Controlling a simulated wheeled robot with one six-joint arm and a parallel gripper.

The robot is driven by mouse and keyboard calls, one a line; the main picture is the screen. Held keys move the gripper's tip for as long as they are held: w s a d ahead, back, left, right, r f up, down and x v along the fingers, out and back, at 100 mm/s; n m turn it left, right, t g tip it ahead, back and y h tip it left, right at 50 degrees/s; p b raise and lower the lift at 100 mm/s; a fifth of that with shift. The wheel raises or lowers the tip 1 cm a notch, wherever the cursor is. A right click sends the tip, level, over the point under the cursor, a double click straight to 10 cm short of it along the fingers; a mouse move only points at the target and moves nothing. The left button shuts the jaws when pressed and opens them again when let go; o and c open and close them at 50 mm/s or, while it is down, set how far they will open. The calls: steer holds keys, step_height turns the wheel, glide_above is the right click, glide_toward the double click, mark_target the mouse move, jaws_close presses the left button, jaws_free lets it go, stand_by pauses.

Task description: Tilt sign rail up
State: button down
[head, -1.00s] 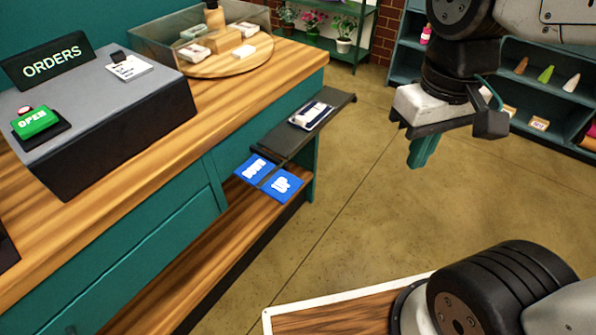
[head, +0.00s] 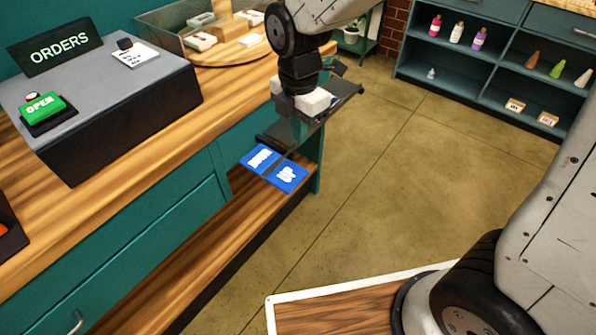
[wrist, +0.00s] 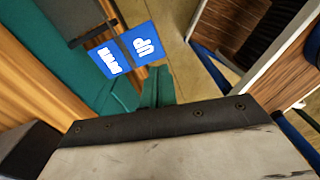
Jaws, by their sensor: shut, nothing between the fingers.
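The dark sign rail (head: 345,93) juts from the counter's end, partly hidden behind my gripper (head: 298,128) in the head view. Two blue plates hang at its near end: the UP plate (head: 287,177) and, to its left, the DOWN plate (head: 260,158). In the wrist view the UP plate (wrist: 145,43) and DOWN plate (wrist: 108,61) show above my shut, empty teal fingers (wrist: 158,90). My gripper hangs over the rail, close to the plates. Whether the fingertips touch anything is unclear.
The wooden counter (head: 130,155) holds the grey ORDERS box (head: 150,95) and a green OPEN button (head: 43,106). A low wooden shelf (head: 235,215) lies below the plates. A teal shelf unit (head: 470,80) stands at the back right. The floor between is clear.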

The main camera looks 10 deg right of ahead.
mark_target(297, 181)
steer(key=shift+w+a+n, duration=0.1)
steer(key=shift+w+n, duration=0.1)
steer(key=shift+n, duration=0.8)
step_height(297, 181, down, 14)
steer(key=shift+s+a+f, duration=0.1)
steer(key=shift+a, duration=0.1)
stand_by(0.4)
